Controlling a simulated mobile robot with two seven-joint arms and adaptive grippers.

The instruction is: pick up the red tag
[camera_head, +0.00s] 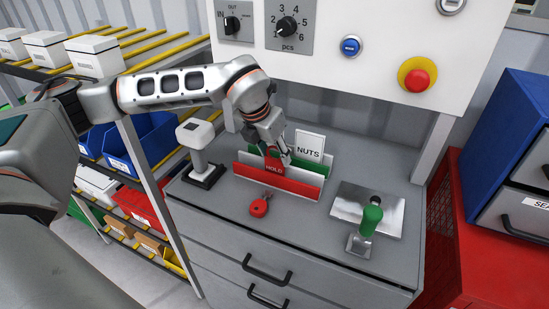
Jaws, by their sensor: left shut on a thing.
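The red tag (274,170), marked HOLD, stands upright at the red and white rack on the grey counter. Its upper part is largely hidden by my left gripper (277,158). The left gripper comes down from above and is shut on the red tag. The tag's lower edge is hard to tell from the rack's red front panel (300,188). My right gripper is not in view.
A white NUTS card (310,146) stands close by in the rack's green part. A red round object (259,207) lies in front. A green-handled stamp (370,219) stands by a metal plate (347,204). A white device (199,150) stands at left. A control panel (330,40) overhangs the counter.

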